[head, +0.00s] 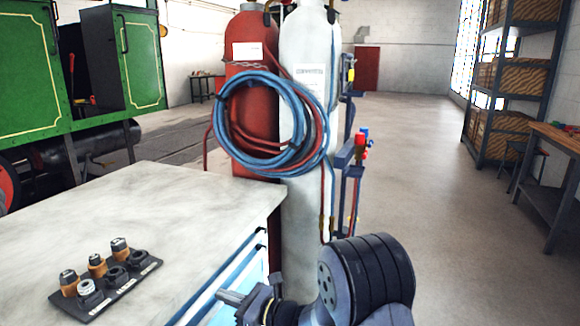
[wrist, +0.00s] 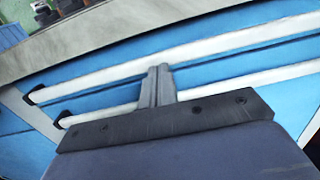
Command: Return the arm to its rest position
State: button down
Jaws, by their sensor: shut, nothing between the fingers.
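My gripper (head: 233,297) is low at the bottom of the head view, beside the blue drawer front of the workbench. In the wrist view my gripper (wrist: 158,72) shows its two fingers together, with nothing between them. The fingers point toward the blue drawers (wrist: 215,75) with long pale handles. I cannot tell whether the fingertips touch a handle. My arm's dark rounded joint shows at the lower right of the head view.
The workbench top (head: 190,200) holds a black tray (head: 118,290) of several small fittings. A red cylinder (head: 250,160) and a white cylinder (head: 305,200) with coiled hoses (head: 222,118) stand behind it. A shelf rack (head: 515,80) and wooden bench (head: 560,138) stand right. Floor between is clear.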

jog(key=shift+w+a+r, duration=0.1)
jog(key=shift+w+a, duration=0.05)
jog(key=shift+a, duration=0.3)
jog(key=shift+r, duration=0.15)
